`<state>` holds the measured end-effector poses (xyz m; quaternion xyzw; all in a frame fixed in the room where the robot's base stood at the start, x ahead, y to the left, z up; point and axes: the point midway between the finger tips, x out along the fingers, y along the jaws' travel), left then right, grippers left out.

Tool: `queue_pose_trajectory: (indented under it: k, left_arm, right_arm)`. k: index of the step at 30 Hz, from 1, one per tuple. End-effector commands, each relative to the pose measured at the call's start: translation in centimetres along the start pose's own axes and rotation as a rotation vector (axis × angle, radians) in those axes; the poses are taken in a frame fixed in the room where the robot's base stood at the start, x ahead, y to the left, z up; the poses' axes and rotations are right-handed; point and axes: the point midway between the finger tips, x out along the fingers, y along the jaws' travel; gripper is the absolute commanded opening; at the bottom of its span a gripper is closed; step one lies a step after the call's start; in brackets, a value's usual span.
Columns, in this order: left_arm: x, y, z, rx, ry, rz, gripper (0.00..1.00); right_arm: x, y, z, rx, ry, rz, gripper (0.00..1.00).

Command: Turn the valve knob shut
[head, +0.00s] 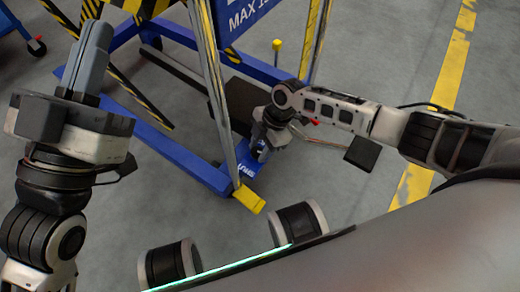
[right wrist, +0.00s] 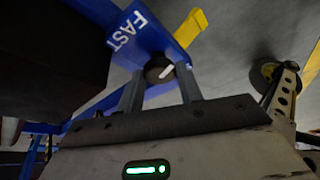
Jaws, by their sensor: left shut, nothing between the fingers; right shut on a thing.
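The valve knob (right wrist: 157,71) is dark and round with a white pointer line, and shows in the right wrist view on a blue beam (right wrist: 140,35) with white "FAST" lettering. My right gripper (right wrist: 160,77) is shut on the knob, one finger on each side. The pointer line slants up to the right. In the head view my right gripper (head: 264,146) reaches down to the blue frame's near corner, and the knob cannot be made out there. My left gripper (head: 92,52) is shut and empty, raised at the left, apart from the frame.
A blue steel stand (head: 185,165) with yellow end caps and silver uprights (head: 212,85) stands beside the right gripper. A blue sign (head: 250,12) hangs above. A yellow floor line (head: 445,80) runs at right. Grey floor (head: 390,50) lies clear between them.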

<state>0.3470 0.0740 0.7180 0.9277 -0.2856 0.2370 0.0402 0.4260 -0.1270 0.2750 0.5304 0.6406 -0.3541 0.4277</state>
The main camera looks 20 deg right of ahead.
Motion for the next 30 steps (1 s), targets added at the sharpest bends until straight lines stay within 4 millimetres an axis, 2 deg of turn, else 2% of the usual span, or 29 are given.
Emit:
queue_pose_trajectory:
  k: [3,10,21,30]
  left_arm:
    - [0.1,0.4,-1.1,0.09,0.09,0.032,0.0]
    - [0.2,0.8,-2.4,0.163,0.169,0.06,0.0]
    - [0.2,0.8,-2.6,0.177,0.183,0.064,0.0]
    - [0.2,0.9,-2.7,0.177,0.184,0.064,0.0]
  right_arm:
    - [0.2,0.2,0.1,-0.104,-0.001,-0.043,0.13]
    - [0.0,0.4,0.0,-0.302,0.0,-0.126,0.13]
    - [0.0,0.5,-0.1,-0.562,-0.001,-0.236,0.13]
    - [0.0,0.6,-0.1,-0.671,-0.002,-0.279,0.13]
